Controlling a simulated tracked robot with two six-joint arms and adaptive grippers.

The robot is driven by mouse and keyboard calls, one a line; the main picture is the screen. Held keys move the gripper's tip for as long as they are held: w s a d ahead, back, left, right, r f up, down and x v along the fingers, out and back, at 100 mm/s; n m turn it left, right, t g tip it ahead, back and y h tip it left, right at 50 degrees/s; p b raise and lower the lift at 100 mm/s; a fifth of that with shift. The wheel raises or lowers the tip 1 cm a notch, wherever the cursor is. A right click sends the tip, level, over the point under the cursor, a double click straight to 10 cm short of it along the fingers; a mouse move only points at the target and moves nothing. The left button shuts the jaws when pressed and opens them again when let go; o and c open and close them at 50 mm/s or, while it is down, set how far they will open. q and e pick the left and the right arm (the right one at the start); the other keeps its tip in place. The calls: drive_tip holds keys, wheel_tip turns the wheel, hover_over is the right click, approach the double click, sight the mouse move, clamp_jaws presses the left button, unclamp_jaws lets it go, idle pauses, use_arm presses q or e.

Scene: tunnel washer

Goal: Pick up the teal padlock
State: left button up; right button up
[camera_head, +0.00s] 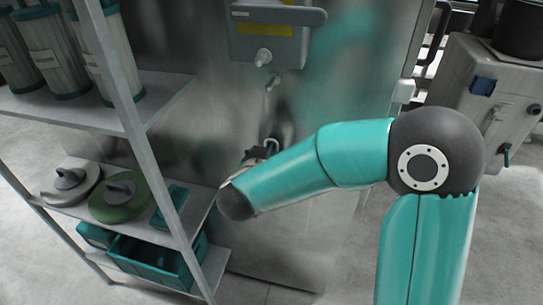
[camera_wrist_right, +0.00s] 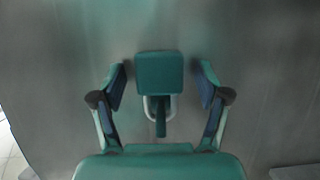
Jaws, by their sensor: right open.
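The teal padlock (camera_wrist_right: 159,72) is in the middle of the right wrist view, in front of a grey metal panel. Its pale shackle (camera_wrist_right: 148,108) shows below the body, with a narrow teal piece (camera_wrist_right: 160,122) in the middle. My right gripper (camera_wrist_right: 161,82) is open, with one finger on each side of the padlock and a gap on both sides. In the head view the right gripper (camera_head: 259,152) is at the panel, mostly hidden behind my forearm. I cannot make out the padlock body there. My left gripper is in neither view.
A metal shelf rack (camera_head: 150,105) stands close on the left, with striped canisters (camera_head: 55,50), a green round item (camera_head: 118,196) and a teal crate (camera_head: 150,262). A grey box with handle (camera_head: 270,40) sits higher on the panel (camera_head: 345,60). A grey machine (camera_head: 480,90) stands at right.

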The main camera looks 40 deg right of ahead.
drive_tip(key=c, duration=1.3)
drive_tip(key=shift+r, duration=0.15)
drive_tip(key=shift+a+r+p, duration=0.1)
drive_tip(key=shift+r+p, duration=0.25)
drive_tip(key=shift+r, duration=0.4)
drive_tip(key=s+a, duration=0.8)
drive_tip(key=a, duration=0.1)
drive_tip(key=s+a, duration=0.3)
drive_tip(key=a, duration=0.1)
drive_tip(key=shift+s+a+f+p, duration=0.1)
drive_tip(key=shift+s+a+p, duration=0.2)
drive_tip(key=shift+s+p, duration=0.1)
